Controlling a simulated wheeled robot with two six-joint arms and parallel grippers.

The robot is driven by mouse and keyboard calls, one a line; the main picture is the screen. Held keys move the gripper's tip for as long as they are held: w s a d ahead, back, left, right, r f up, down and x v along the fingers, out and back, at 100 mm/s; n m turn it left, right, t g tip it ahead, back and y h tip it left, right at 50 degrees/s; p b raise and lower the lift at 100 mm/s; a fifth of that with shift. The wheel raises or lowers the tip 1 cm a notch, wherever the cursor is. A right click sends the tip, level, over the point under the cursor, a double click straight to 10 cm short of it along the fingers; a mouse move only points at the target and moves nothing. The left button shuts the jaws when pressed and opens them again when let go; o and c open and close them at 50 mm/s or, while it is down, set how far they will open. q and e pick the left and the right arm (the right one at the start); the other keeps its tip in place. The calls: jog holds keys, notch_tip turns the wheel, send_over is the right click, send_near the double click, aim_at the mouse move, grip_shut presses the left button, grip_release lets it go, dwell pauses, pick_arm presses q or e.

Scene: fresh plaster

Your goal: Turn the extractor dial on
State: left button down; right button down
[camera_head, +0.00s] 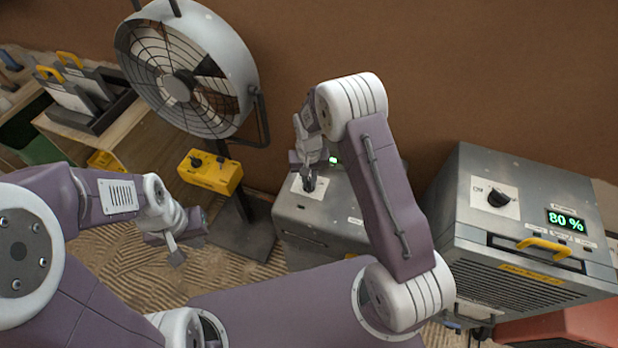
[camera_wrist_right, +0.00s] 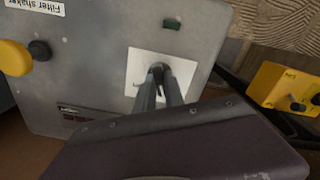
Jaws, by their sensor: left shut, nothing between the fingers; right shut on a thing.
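A grey metal box (camera_head: 318,227) stands in the middle of the head view, with a dark dial (camera_head: 309,184) on a white plate (camera_wrist_right: 134,66) on its top. My right gripper (camera_head: 308,172) reaches down from above and is shut on this dial. In the right wrist view, the fingers (camera_wrist_right: 160,82) close around it over the white plate and hide most of it, so its pointer angle cannot be told. My left gripper (camera_head: 176,258) is shut and empty above the sandy floor, left of the box.
A larger grey unit (camera_head: 450,215) with a black dial (camera_head: 498,197) and an "80 %" display (camera_head: 567,220) stands at right. A fan (camera_head: 180,85) with a yellow control box (camera_head: 210,172) stands at left. A yellow knob (camera_wrist_right: 14,58) sits by the "Filter shaker" label.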

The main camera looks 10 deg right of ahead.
jog(key=m+p, duration=0.1)
jog(key=m, duration=0.2)
jog(key=shift+r+m, duration=0.1)
jog(key=shift+m, duration=0.3)
jog(key=m, duration=0.3)
jog(key=shift+m+p, duration=0.3)
jog(key=shift+p, duration=0.1)
jog(key=m, duration=0.3)
jog(key=shift+m+p, duration=0.3)
jog(key=shift+m, duration=1.5)
jog(key=c, duration=1.4)
grip_release()
jog(key=shift+c, duration=0.2)
